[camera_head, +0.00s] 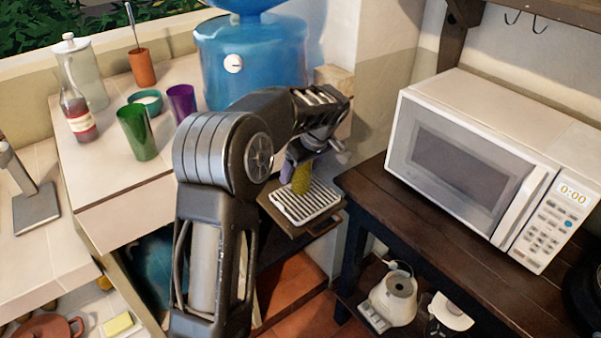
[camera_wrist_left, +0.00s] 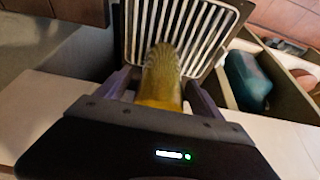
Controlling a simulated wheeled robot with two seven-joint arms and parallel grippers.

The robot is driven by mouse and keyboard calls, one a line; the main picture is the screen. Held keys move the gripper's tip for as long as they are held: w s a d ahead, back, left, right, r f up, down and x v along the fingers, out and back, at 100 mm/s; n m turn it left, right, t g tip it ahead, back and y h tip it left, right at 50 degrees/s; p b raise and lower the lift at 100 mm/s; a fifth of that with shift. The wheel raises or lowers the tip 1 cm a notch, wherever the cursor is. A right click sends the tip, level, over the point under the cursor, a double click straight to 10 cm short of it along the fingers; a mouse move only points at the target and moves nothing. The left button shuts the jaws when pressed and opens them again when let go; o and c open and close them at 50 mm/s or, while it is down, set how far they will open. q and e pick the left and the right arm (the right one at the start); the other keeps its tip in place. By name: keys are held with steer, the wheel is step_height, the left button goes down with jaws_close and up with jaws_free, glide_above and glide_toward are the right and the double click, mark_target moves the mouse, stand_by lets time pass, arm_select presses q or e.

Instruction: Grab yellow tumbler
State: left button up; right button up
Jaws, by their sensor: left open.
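The yellow tumbler (camera_head: 301,179) shows in the head view at the slatted drip tray (camera_head: 318,206) below the blue water dispenser. I cannot tell whether its base touches the slats. My left gripper (camera_head: 299,162) is above and around its upper part, with the arm reaching in from the left. In the left wrist view the tumbler (camera_wrist_left: 162,82) lies between the two purple-grey fingers of my left gripper (camera_wrist_left: 160,85), which are open on either side of it. The gripper body hides the tumbler's near end there. My right gripper does not show.
A green tumbler (camera_head: 138,132), a purple tumbler (camera_head: 182,103), a bowl (camera_head: 146,101) and a bottle (camera_head: 77,112) stand on the left counter. The blue water dispenser (camera_head: 235,62) rises behind my arm. A dark table with a microwave (camera_head: 470,165) is close on the right.

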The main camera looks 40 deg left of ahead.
arm_select(q)
steer(key=shift+f, duration=0.15)
steer(key=shift+c, duration=0.4)
jaws_close()
stand_by(0.8)
